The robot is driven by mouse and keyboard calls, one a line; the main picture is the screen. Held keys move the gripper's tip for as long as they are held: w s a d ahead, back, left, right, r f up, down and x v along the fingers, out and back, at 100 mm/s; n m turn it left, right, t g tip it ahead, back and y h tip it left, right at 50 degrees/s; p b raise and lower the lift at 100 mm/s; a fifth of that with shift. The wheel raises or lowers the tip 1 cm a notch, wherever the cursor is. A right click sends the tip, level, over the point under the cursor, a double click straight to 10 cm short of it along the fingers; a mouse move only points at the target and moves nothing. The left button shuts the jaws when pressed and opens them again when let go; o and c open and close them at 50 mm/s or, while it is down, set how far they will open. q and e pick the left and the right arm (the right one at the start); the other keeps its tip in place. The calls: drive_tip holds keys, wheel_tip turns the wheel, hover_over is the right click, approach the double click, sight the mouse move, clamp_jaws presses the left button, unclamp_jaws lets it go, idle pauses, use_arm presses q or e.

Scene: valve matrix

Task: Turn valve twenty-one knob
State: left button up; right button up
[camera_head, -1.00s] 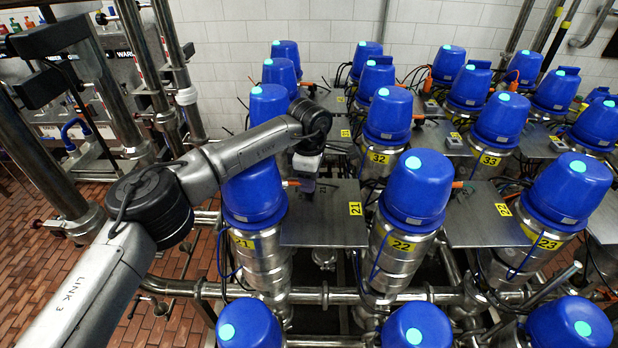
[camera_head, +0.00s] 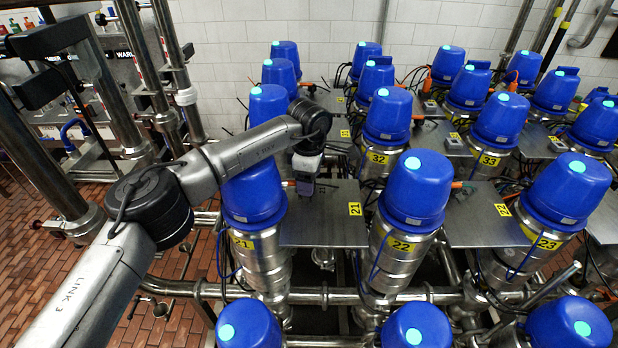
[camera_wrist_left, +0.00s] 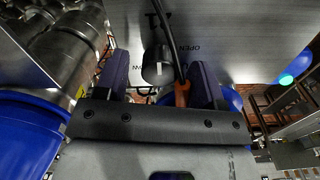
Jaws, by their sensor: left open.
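Valve twenty-one (camera_head: 254,195) is a blue-capped steel valve with a yellow 21 label, left of centre in the head view. A metal plate (camera_head: 320,228) with another 21 label adjoins its right side. My left gripper (camera_head: 305,190) is just above this plate's back left part, beside the blue cap. In the left wrist view, its two purplish fingers (camera_wrist_left: 160,70) are open. A small grey knob (camera_wrist_left: 158,68) shows between them, in front of a plate marked OPEN (camera_wrist_left: 215,35). I cannot tell whether the fingers touch it. The knob is hidden in the head view.
Valve 22 (camera_head: 414,190) stands right of the plate, with more blue-capped valves in rows around. An orange connector (camera_wrist_left: 182,93) and dark cable run between the fingers in the wrist view. Steel pipes (camera_head: 330,296) cross below. The brick floor (camera_head: 40,270) is clear at left.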

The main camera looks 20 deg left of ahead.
use_arm(q)
wheel_tip(320, 180, up, 14)
drive_tip(key=b, duration=0.1)
drive_tip(key=shift+b, duration=0.4)
drive_tip(key=shift+f, duration=0.1)
drive_tip(key=shift+s, duration=0.1)
idle(0.4)
